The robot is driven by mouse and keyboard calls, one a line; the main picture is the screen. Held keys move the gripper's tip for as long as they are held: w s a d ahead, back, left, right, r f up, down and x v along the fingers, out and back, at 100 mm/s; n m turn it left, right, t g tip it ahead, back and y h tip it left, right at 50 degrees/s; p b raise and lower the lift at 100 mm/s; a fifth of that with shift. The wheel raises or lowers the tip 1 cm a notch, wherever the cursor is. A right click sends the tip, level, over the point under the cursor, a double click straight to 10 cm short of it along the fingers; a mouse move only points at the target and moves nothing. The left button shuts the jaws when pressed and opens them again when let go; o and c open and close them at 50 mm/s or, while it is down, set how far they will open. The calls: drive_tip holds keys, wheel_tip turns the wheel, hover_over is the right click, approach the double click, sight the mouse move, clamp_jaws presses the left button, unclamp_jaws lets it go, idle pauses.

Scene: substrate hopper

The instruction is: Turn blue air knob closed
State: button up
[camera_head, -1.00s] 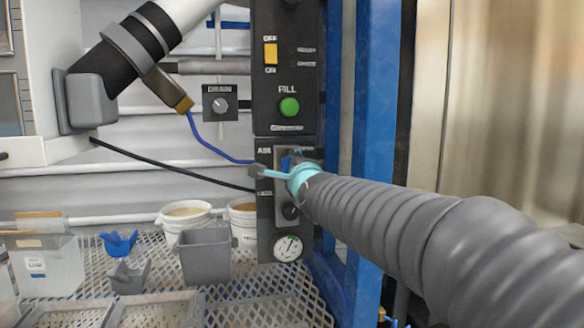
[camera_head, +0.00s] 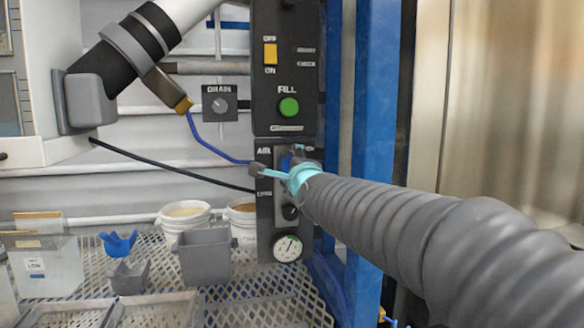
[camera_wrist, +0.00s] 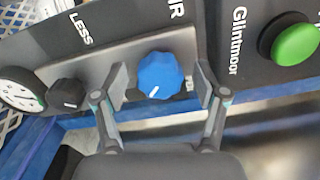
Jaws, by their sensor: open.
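The blue air knob (camera_wrist: 160,75) sits on the grey plate of the air panel in the wrist view, with a white pointer line on its face. My gripper (camera_wrist: 161,84) is open, with one finger on each side of the knob and a visible gap at least on the left. Whether the right finger touches it I cannot tell. In the head view my gripper (camera_head: 278,174) is at the air panel (camera_head: 265,215), and only a sliver of the blue knob (camera_head: 287,162) shows behind my wrist.
A black knob (camera_wrist: 66,94) and a gauge (camera_wrist: 20,90) lie beside the blue knob. The green fill button (camera_head: 288,107) and yellow switch (camera_head: 270,54) are above it. A blue post (camera_head: 375,110) stands right of the panel. Tubs and a grey bin (camera_head: 205,257) stand below left.

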drive_tip(key=v, duration=1.2)
drive_tip(key=s+f+n+g+p, duration=0.1)
drive_tip(key=s+f+n+g, duration=0.3)
drive_tip(key=f+n, duration=0.35)
drive_tip(key=s+f+n+g+p, duration=0.1)
drive_tip(key=s+f+n+g, duration=0.3)
drive_tip(key=f+n, duration=0.3)
drive_tip(key=s+d+f+n+g+h+p, duration=0.1)
drive_tip(key=s+d+p, duration=0.3)
drive_tip(key=s+d, duration=0.4)
drive_tip(key=s+d+f+n+g+h+p, duration=0.1)
drive_tip(key=s+d+h+p, duration=0.3)
drive_tip(key=s+d, duration=0.4)
drive_tip(key=shift+s+f+n+g+p, duration=0.35)
drive_tip(key=shift+s+f+g, duration=0.2)
drive_tip(key=shift+f+g, duration=0.35)
